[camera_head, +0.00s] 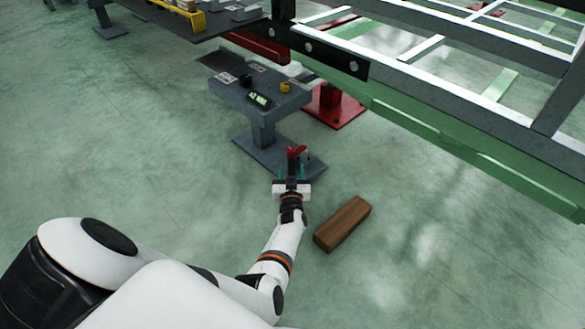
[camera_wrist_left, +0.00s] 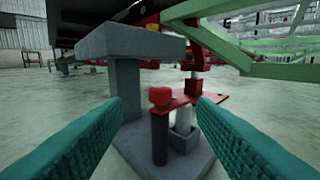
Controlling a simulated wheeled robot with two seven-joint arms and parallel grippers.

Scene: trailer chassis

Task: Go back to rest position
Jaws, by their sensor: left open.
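My left gripper (camera_head: 291,175) is in the middle of the head view, at the end of my outstretched white arm. Its teal fingers are apart in the left wrist view (camera_wrist_left: 160,125). Between and beyond them stands a red-topped dark post (camera_wrist_left: 160,125) on the grey base plate of a pedestal; whether the fingers touch it cannot be told, and nothing looks clamped. The red top also shows in the head view (camera_head: 296,152), just past the fingertips. My right gripper is not in view.
A grey pedestal table (camera_head: 262,92) with a small display and knobs stands just beyond my left gripper. A wooden block (camera_head: 342,223) lies on the floor to the right. The trailer chassis frame (camera_head: 450,115) fills the upper right. The floor at left is clear.

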